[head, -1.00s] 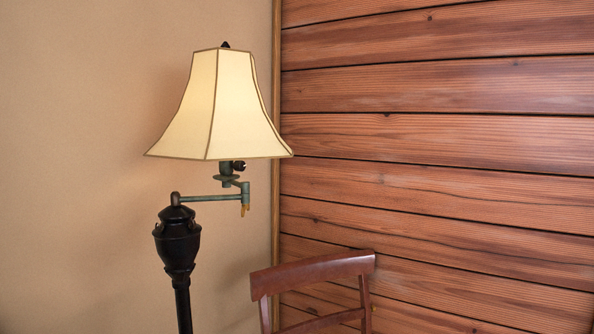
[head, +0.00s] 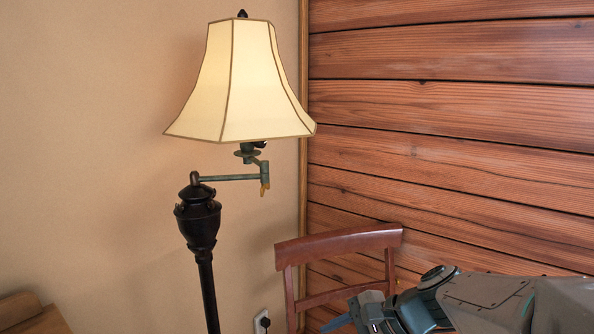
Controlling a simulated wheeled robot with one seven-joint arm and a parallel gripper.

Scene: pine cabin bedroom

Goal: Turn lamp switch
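The floor lamp has a cream paneled shade (head: 240,85), a dark urn-shaped post (head: 198,222) and a greenish swing arm (head: 230,178). A small dark switch knob (head: 262,146) shows just under the shade, partly hidden by its lower edge. The shade looks softly lit. My arm comes in from the lower right, below and to the right of the lamp. The end with my gripper (head: 340,322) is at the bottom edge and partly cut off, well apart from the switch. I cannot see whether it is open or shut.
A brown wooden chair (head: 338,243) stands right of the lamp, with my arm in front of its lower right part. A wall outlet with a black plug (head: 262,321) is low on the wall. A wooden furniture corner (head: 30,315) is at lower left. Air around the shade is clear.

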